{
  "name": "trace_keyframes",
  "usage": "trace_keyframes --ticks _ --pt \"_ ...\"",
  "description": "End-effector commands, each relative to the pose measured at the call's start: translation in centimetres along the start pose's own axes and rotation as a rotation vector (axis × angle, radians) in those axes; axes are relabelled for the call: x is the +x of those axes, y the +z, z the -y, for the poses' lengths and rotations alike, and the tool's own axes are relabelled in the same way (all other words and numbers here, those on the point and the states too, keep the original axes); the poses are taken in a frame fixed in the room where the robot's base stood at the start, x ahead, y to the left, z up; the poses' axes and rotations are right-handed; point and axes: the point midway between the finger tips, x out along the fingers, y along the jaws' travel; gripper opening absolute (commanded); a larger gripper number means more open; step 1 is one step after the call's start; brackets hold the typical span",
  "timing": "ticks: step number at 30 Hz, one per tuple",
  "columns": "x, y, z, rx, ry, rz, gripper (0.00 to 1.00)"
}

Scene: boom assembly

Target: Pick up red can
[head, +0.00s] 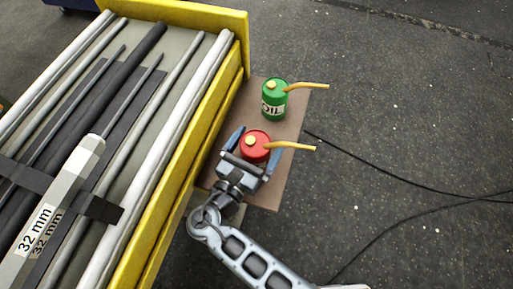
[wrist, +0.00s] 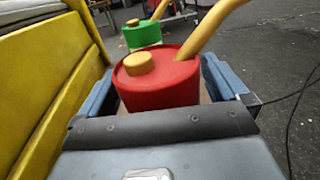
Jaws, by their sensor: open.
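The red can (head: 262,154) has a yellow cap and a long yellow spout pointing right. It stands upright on a brown board (head: 282,192) beside the yellow-edged bench. My gripper (head: 252,150) is open, with one blue finger on each side of the red can. In the wrist view the red can (wrist: 160,85) fills the space between the fingers. A finger shows on its left and another on its right. I cannot tell whether either finger touches it. The can's lower part is hidden by my gripper there.
A green oil can (head: 274,104) with a yellow spout stands just behind the red can. The yellow bench wall (head: 190,140) runs close along the left, with rods and a 32 mm grey tool inside. Black cables (head: 400,180) lie on the open floor at right.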

Motion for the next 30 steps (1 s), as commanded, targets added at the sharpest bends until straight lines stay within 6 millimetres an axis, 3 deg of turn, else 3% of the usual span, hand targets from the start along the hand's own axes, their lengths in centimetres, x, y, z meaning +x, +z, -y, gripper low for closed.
trace_keyframes --ticks 4,11,27,30 --pt "1.04 0.01 -0.02 0.000 0.000 -0.001 1.00" --pt "1.10 -0.02 -0.02 0.001 0.001 -0.001 0.99" --pt "1.07 -0.03 -0.01 0.000 0.001 -0.001 0.47" --pt "1.07 0.02 -0.03 0.001 0.001 0.000 0.43"
